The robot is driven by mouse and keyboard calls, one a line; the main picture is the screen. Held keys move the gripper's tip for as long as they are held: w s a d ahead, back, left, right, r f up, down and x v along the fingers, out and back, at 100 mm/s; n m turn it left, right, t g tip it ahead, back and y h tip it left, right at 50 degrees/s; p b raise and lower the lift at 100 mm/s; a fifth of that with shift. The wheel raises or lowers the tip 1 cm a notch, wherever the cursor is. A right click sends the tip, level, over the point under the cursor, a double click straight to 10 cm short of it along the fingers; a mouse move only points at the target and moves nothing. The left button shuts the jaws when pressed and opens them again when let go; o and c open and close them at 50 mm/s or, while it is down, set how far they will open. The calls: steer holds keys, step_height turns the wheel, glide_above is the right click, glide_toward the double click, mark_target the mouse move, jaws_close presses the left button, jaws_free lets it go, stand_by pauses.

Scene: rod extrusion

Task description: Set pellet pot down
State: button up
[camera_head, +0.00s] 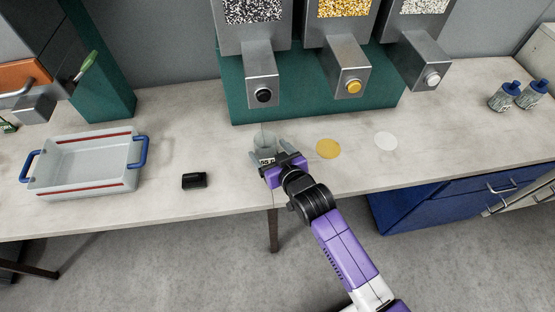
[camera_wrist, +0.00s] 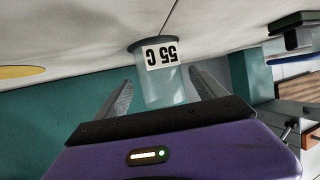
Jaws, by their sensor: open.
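The pellet pot (camera_head: 265,154) is a small clear cup with a white label, shown upside down as "55 C" in the wrist view (camera_wrist: 168,85). It stands upright on the pale bench below the black-button dispenser spout. In the wrist view its base meets a dark round spot (camera_wrist: 137,45) on the bench. My gripper (camera_head: 267,149) is open, with one finger on each side of the pot. The wrist view shows gaps between the pot and both fingers (camera_wrist: 161,78). The pot's contents cannot be made out.
A yellow disc (camera_head: 328,148) and a white disc (camera_head: 386,141) lie to the right. Three dispenser spouts (camera_head: 262,82) overhang behind. Blue-capped jars (camera_head: 504,97) stand far right.

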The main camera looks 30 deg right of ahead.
mark_target(270, 153)
steer(key=v, duration=0.6)
steer(key=shift+s+r, duration=0.1)
steer(key=s, duration=0.5)
steer(key=s+f, duration=0.1)
steer(key=s, duration=0.1)
steer(key=shift+s+d, duration=0.25)
steer(key=shift+s, duration=0.05)
steer(key=s+r, duration=0.7)
steer(key=s, duration=0.6)
steer(key=s+r+t, duration=0.1)
steer(key=s+r, duration=0.6)
steer(key=s, duration=0.6)
steer(key=shift+s+a, duration=0.2)
steer(key=shift+s, duration=0.1)
